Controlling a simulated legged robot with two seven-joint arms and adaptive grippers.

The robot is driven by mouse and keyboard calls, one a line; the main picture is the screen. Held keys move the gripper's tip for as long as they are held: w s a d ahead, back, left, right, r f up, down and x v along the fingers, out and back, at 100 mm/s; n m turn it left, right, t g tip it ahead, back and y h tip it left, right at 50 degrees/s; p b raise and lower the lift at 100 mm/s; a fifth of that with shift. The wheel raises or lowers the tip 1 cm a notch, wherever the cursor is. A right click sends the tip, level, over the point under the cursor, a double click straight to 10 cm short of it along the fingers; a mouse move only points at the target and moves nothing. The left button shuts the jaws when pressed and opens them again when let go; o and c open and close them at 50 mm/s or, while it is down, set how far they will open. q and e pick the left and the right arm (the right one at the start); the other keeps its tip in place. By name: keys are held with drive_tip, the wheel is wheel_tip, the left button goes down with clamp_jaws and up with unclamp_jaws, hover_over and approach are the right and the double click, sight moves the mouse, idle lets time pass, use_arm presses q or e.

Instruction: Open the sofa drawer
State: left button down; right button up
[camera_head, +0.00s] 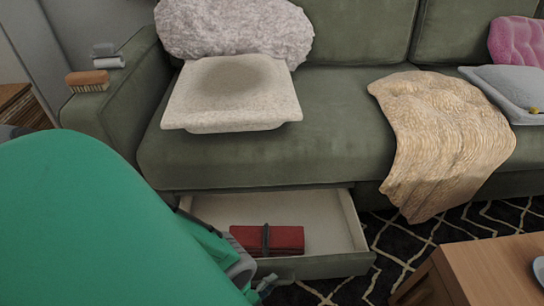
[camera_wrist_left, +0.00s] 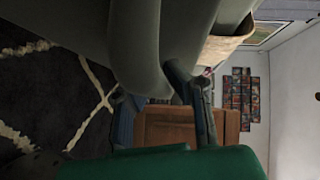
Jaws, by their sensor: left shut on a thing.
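The sofa drawer (camera_head: 325,266) stands pulled out from under the green sofa (camera_head: 330,130), its pale inside showing. A red folded item with a dark strap (camera_head: 285,240) lies in it. My left gripper (camera_head: 266,286) is at the left part of the drawer's front panel, shut on it. My green left arm hides the drawer's left front corner. In the left wrist view, which is turned sideways, my gripper's fingers (camera_wrist_left: 192,82) are against a grey-green surface; the exact contact is hard to see. My right gripper is not in view.
A wooden table (camera_head: 490,270) stands at the lower right, near the drawer's right front corner. Dark patterned rug (camera_head: 400,245) shows between them. A tan blanket (camera_head: 440,140) hangs over the seat edge. A cream cushion (camera_head: 232,95) lies on the seat. A brush (camera_head: 87,81) sits on the armrest.

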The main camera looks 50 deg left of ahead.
use_arm(q)
drive_tip(key=shift+s+f, duration=0.15)
drive_tip(key=shift+s, duration=0.25)
drive_tip(key=shift+d, duration=0.15)
drive_tip(key=c, duration=1.5)
unclamp_jaws()
drive_tip(key=shift+w, duration=0.1)
drive_tip(key=s, duration=0.4)
drive_tip(key=s+r, duration=0.1)
drive_tip(key=s, duration=0.6)
drive_tip(key=shift+s+d+r, duration=0.35)
drive_tip(key=shift+s+r, duration=0.05)
drive_tip(key=shift+s, duration=0.15)
